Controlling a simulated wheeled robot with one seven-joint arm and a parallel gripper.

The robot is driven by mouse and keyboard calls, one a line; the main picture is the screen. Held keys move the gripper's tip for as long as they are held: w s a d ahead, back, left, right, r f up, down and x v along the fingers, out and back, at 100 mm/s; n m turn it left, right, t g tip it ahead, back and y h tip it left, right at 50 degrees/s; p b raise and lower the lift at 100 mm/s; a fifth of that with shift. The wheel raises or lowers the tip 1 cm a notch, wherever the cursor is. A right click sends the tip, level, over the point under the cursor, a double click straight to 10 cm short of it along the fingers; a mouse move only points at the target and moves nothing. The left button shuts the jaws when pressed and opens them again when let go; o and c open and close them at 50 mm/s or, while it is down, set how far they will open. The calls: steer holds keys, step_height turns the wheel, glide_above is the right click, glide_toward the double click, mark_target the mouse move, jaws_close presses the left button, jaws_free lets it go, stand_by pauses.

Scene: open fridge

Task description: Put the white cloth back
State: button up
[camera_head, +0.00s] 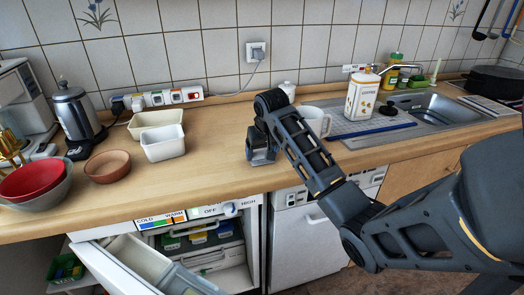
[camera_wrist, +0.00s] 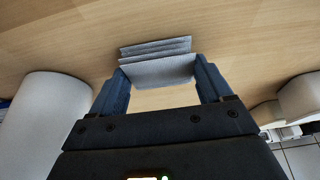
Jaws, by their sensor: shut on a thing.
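The white cloth (camera_wrist: 158,68) looks like a small folded stack with several layered edges. In the wrist view it sits between the two fingers of my gripper (camera_wrist: 162,80), which are shut on it from both sides. In the head view my gripper (camera_head: 262,150) points down over the wooden counter (camera_head: 225,125), near its front edge and left of the white mug (camera_head: 315,122). The cloth is low, close to the counter top; I cannot tell whether it touches it. In the head view my gripper mostly hides the cloth.
White dishes (camera_head: 163,143) and a brown bowl (camera_head: 107,166) stand to the left. A canister (camera_head: 362,95) and the sink (camera_head: 432,107) are to the right. The open fridge (camera_head: 205,245) is below. Counter between dishes and gripper is clear.

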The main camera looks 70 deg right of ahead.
steer(key=shift+f, duration=0.15)
steer(key=o, duration=0.9)
steer(key=shift+c, duration=0.2)
steer(key=shift+r, duration=0.2)
